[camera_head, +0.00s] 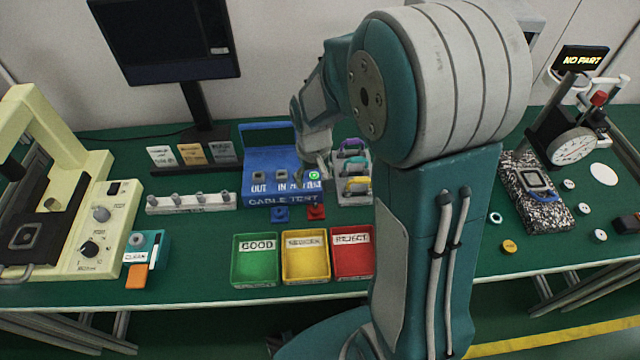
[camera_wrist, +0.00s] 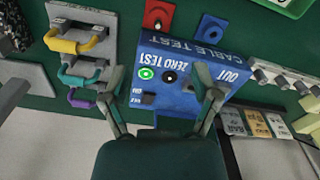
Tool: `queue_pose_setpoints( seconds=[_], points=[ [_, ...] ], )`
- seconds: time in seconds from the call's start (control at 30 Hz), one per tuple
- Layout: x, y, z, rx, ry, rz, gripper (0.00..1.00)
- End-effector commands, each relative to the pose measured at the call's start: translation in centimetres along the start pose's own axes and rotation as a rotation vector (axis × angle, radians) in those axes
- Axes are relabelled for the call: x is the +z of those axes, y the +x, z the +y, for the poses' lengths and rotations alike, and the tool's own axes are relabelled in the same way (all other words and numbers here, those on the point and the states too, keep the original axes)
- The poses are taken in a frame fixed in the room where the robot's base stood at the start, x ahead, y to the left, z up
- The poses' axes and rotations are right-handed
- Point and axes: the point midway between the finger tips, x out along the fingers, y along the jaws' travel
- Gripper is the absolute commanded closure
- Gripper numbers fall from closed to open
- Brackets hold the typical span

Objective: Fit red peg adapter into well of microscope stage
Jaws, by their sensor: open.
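The red peg adapter (camera_head: 316,212) lies on the green bench just in front of the blue cable test box. The cream microscope (camera_head: 98,215) stands at the far left. Its dark stage (camera_head: 50,212) carries a square fixture with a round well (camera_head: 26,237), which looks empty. My gripper (camera_wrist: 161,80) is open and empty, above the cable test box and behind the red adapter. In the head view my arm partly hides it.
A blue adapter (camera_head: 280,214) lies left of the red one. The cable test box (camera_head: 262,170) is under my gripper, with a rack of coloured handles (camera_head: 354,185) beside it. Green (camera_head: 254,278), yellow (camera_head: 305,275) and red (camera_head: 352,270) bins stand in front.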

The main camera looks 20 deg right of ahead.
Motion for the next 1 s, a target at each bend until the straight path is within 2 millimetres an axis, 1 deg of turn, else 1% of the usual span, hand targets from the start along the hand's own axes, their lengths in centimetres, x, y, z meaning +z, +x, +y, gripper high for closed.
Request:
queue_pose_setpoints(
  seconds=[0.07, 0.2, 0.27, 0.4, 0.5, 0.6, 0.8, 0.9, 1.0],
  points=[
    [0.4, -1.6, -0.1, 0.001, 0.000, 0.027, 0.21],
    [1.9, -5.3, -0.3, 0.004, 0.003, 0.092, 0.21],
    [2.7, -6.9, -0.5, 0.005, 0.004, 0.120, 0.21],
    [4.7, -10.1, -0.7, 0.007, 0.007, 0.185, 0.21],
    [6.3, -12.1, -0.9, 0.008, 0.010, 0.231, 0.21],
    [8.1, -13.9, -1.1, 0.008, 0.013, 0.278, 0.21],
    [11.8, -16.8, -1.4, 0.008, 0.017, 0.371, 0.21],
    [13.6, -17.8, -1.5, 0.008, 0.019, 0.416, 0.21],
    [15.1, -18.5, -1.6, 0.007, 0.021, 0.451, 0.21]
  ],
)
